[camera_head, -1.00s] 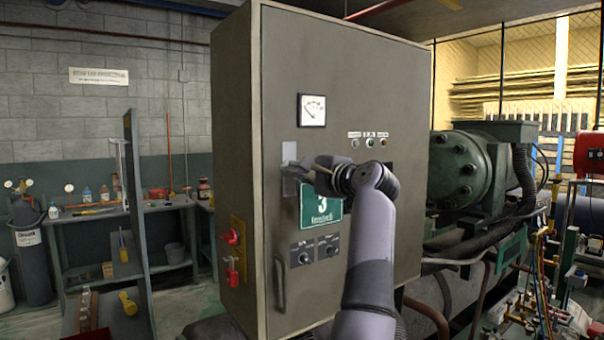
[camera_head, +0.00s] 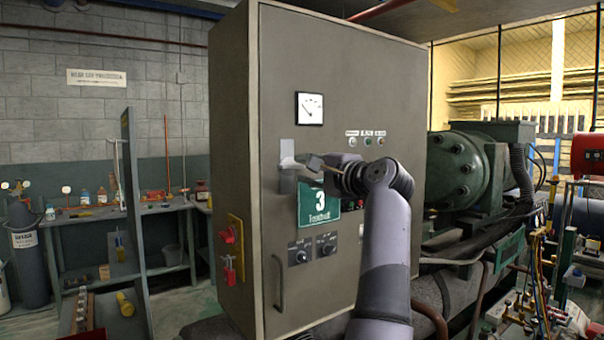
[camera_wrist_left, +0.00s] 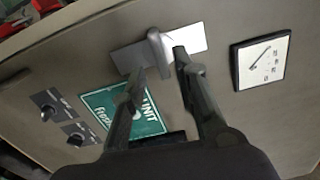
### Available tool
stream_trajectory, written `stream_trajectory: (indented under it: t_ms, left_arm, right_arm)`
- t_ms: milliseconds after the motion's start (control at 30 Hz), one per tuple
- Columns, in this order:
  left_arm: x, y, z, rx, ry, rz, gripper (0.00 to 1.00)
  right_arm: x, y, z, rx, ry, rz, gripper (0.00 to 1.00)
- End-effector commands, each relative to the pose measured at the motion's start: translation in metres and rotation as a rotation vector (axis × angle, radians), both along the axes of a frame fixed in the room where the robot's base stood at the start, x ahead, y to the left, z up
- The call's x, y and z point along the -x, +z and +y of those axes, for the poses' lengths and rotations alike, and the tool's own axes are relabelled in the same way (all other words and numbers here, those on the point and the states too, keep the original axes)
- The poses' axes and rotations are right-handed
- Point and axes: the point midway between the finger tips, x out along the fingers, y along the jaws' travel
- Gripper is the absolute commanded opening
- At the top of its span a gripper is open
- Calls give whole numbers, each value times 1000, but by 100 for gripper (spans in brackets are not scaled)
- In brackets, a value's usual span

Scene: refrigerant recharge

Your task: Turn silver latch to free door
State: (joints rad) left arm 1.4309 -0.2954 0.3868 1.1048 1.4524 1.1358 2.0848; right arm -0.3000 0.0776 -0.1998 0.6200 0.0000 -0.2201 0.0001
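The silver latch (camera_head: 287,179) is on the grey cabinet door (camera_head: 345,65), below the dial gauge. In the left wrist view its bright plate (camera_wrist_left: 190,38) lies flat on the door, and its short rounded handle (camera_wrist_left: 157,46) sits crosswise at the plate's middle. My left gripper (camera_head: 310,162) is just right of the latch in the head view. In the left wrist view its two fingers (camera_wrist_left: 159,62) are apart, with the handle's end showing between them. I cannot tell whether they touch it. The door looks closed. My right gripper is not in view.
A green sign (camera_head: 319,206) and knobs (camera_head: 313,249) are below the latch, and a dial gauge (camera_head: 311,108) is above it. A vertical door handle (camera_head: 279,284) is lower left. Red padlocks (camera_head: 229,270) hang on the cabinet's left side. Green machinery (camera_head: 465,165) stands at right.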

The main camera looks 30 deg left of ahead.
Motion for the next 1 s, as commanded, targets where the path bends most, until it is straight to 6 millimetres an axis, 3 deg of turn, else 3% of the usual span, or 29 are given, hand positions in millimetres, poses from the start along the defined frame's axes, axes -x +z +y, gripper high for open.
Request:
stream_trajectory:
  t_ms: [500, 1000]
  left_arm:
    - [20, 0, -48, 0, -1, -1, 28]
    - [22, 0, -53, 0, 0, 0, 28]
  right_arm:
    - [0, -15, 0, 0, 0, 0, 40]
    - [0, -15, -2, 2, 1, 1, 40]
